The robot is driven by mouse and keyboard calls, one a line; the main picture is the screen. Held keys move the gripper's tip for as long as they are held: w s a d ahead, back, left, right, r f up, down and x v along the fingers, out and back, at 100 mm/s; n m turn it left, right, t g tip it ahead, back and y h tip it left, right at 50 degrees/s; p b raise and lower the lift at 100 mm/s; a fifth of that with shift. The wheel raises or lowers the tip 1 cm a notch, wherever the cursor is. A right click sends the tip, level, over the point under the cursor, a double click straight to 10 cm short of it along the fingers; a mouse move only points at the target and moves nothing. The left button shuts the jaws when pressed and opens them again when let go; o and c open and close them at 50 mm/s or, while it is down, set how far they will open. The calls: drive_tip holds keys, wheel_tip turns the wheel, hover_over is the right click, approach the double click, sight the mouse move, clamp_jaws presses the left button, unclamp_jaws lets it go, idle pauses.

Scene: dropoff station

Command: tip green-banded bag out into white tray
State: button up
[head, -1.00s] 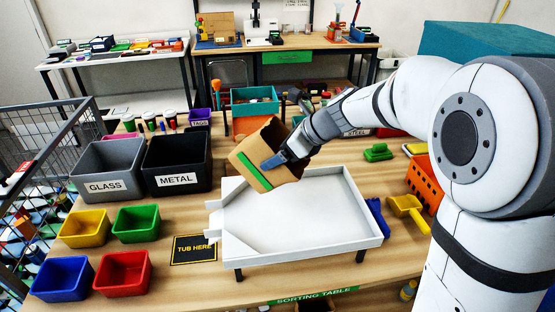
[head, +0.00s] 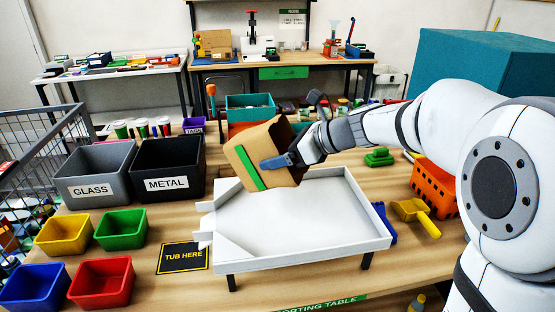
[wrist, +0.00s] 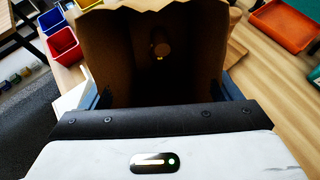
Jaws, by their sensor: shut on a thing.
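The brown paper bag with a green band (head: 246,167) is tilted on its side above the back of the white tray (head: 300,235). My gripper (head: 279,161) is shut on the bag. In the wrist view the open mouth of the bag (wrist: 200,15) faces the camera, and a small pale round thing (wrist: 161,48) shows inside its dark interior; I cannot tell what it is. My gripper fingers (wrist: 162,95) sit on either side of the bag. The visible tray floor is bare.
Grey GLASS (head: 92,190) and black METAL (head: 167,184) bins stand left of the tray. Small yellow, green, blue and red tubs (head: 100,284) are at front left. An orange basket (head: 433,185) and yellow scoop (head: 416,214) lie to the right.

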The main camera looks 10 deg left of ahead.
drive_tip(key=shift+s+d+f+t+y+b, duration=0.15)
drive_tip(key=shift+f+y+b, duration=0.3)
drive_tip(key=shift+b, duration=0.85)
drive_tip(key=shift+w+d+f+t+y+b, duration=0.1)
drive_tip(key=shift+d+f+t+y+b, duration=0.3)
drive_tip(key=shift+b, duration=0.9)
drive_tip(key=y+b, duration=0.1)
drive_tip(key=b, duration=0.2)
drive_tip(key=d+y+b, duration=0.1)
drive_tip(key=y+b, duration=0.1)
drive_tip(key=b, duration=0.1)
drive_tip(key=shift+s+d+f+b, duration=0.15)
drive_tip(key=shift+s+f+b, duration=0.2)
drive_tip(key=shift+b, duration=0.05)
drive_tip(key=shift+s+d+t+y+b, duration=0.1)
drive_tip(key=shift+d+t+y+b, duration=0.35)
drive_tip(key=shift+b, duration=0.6)
drive_tip(key=shift+a, duration=0.1)
drive_tip(key=shift+y, duration=0.3)
drive_tip(key=shift+a+f+y+b, duration=0.15)
drive_tip(key=shift+a+y+b, duration=0.15)
drive_tip(key=shift+b, duration=0.65)
drive_tip(key=shift+w+a+y+b, duration=0.2)
drive_tip(key=shift+a+y+b, duration=0.1)
drive_tip(key=shift+y+b, duration=0.3)
drive_tip(key=shift+w+a+r+b, duration=0.15)
drive_tip(key=shift+a+r+b, duration=0.15)
drive_tip(key=shift+r+b, duration=0.2)
